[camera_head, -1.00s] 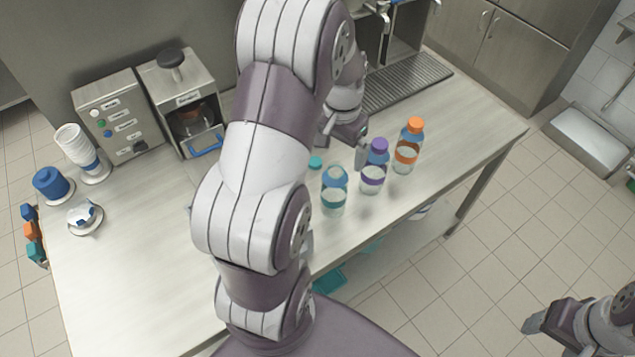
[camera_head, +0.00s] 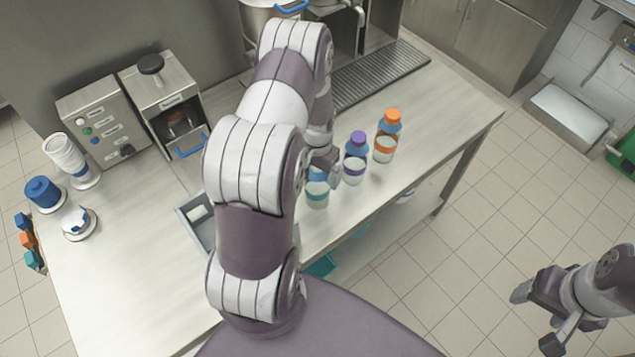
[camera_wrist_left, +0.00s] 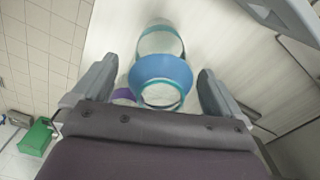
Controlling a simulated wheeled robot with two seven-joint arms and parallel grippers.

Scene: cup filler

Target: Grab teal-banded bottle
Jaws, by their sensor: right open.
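The teal-banded bottle (camera_head: 317,198) stands on the counter, left of the purple-capped bottle (camera_head: 355,160). My left arm and gripper partly hide its top. My left gripper (camera_head: 326,172) is at its upper part. In the left wrist view, the bottle's blue shoulder (camera_wrist_left: 160,68) and teal ring lie between the two spread fingers (camera_wrist_left: 155,88), with gaps showing on both sides. My right gripper (camera_head: 533,318) is open and empty, away from the counter at the lower right.
An orange-capped bottle (camera_head: 387,137) stands right of the purple one. A grey tray (camera_head: 190,228) sits left, partly behind my arm. Stacked cups (camera_head: 64,152) and a blue container (camera_head: 43,192) are at far left. The right part of the counter is clear.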

